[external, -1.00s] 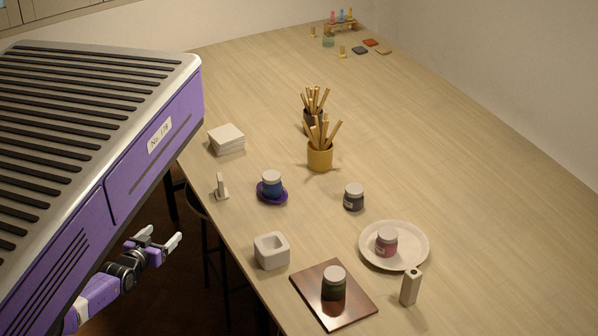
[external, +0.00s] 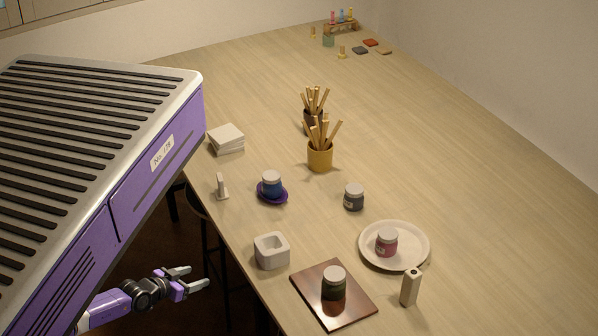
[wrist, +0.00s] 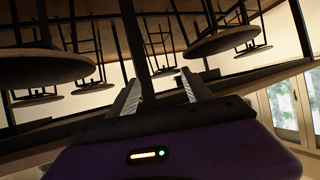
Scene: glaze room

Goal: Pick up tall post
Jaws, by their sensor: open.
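A tall, pale, square post (external: 409,289) with a dark spot on its top stands upright on the table near its front right part. It is apart from the white plate and the brown board. My gripper (external: 197,277) is open and empty, off the table's left edge and well left of the post. In the wrist view my open jaws (wrist: 160,82) point at stools and the table's underside. The post does not show there.
Between gripper and post are a white square pot (external: 272,262) and a brown board (external: 360,305) bearing a dark jar. A white plate (external: 420,245) holds a pink jar beside the post. A small stand (external: 221,188) and blue jar (external: 271,185) are farther back. Stools (wrist: 235,40) stand below the table.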

